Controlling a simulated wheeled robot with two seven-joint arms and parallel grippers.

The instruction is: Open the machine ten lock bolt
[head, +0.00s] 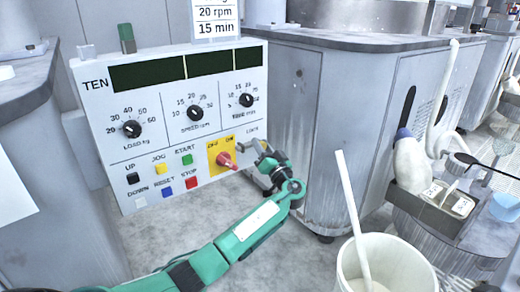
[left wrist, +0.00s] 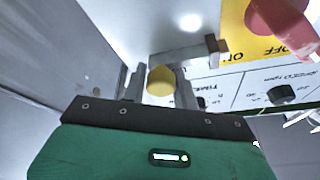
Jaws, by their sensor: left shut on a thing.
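The machine ten control panel (head: 100,100) faces me in the head view, with the word LOCK near its right edge. My left gripper (head: 264,160) reaches up to that right edge, just right of the red rotary switch (head: 226,160) on its yellow plate. In the left wrist view, my left gripper (left wrist: 160,88) is shut on a brass-coloured knob (left wrist: 160,78) of the lock bolt. A silver bar (left wrist: 185,54) with a brownish end lies on the panel just beyond the knob. In the head view the gripper largely hides the bolt. My right gripper is not in view.
A white bucket (head: 420,270) with a white stick stands at the lower right. A grey metal cabinet (head: 350,110) stands right of the panel. A grey unit with a white object and small tray (head: 450,200) is farther right. Grey floor (head: 165,240) is open below the panel.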

